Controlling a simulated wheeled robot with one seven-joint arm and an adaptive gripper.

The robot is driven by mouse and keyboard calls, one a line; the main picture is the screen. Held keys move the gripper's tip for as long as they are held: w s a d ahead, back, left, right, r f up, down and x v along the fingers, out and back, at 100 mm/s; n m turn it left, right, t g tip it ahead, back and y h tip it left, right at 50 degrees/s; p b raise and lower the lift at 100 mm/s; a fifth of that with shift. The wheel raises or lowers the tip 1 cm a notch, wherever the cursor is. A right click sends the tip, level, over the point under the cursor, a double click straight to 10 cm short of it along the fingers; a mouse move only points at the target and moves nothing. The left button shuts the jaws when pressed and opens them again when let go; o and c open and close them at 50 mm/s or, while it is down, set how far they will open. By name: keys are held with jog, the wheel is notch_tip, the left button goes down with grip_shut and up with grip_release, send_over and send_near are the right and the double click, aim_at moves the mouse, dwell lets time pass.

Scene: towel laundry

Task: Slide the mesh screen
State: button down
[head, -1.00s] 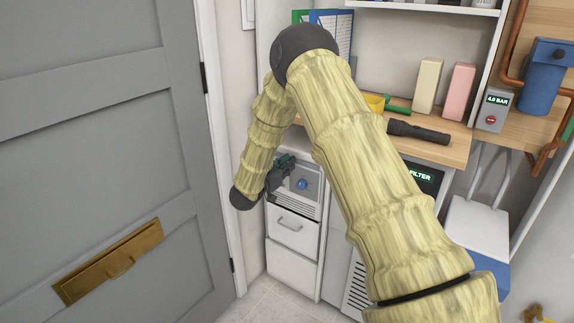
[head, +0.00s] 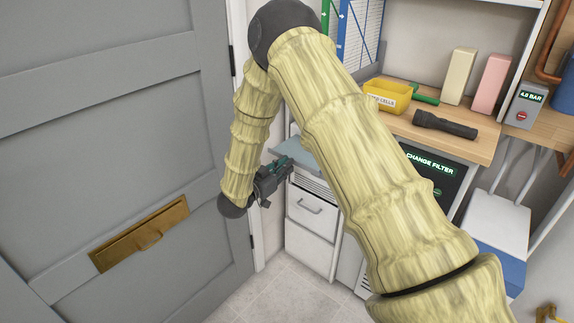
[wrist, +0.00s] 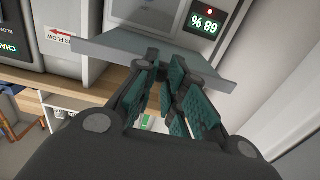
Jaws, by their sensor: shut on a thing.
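A flat grey-blue panel (head: 301,150) sticks out from the low unit beside the door, and I take it to be the mesh screen; no mesh texture is clear. In the wrist view the panel (wrist: 105,48) is a thin wide plate running across my fingertips. My gripper (head: 284,166) is shut on the near edge of the panel. Its teal-padded fingers (wrist: 165,66) meet the plate in the wrist view. My arm hides part of the unit and the panel's right end in the head view.
The grey door (head: 110,110) with a brass plate (head: 140,235) stands close to the left of my gripper. White drawers (head: 311,214) are below the panel. A yellow tray (head: 388,97) and a black torch (head: 445,124) lie on the wooden counter (head: 470,146).

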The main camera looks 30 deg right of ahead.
jog(key=c, duration=1.4)
grip_release()
jog(key=shift+r, duration=0.1)
jog(key=shift+c, duration=0.2)
jog(key=v, duration=1.2)
jog(key=shift+w, duration=0.1)
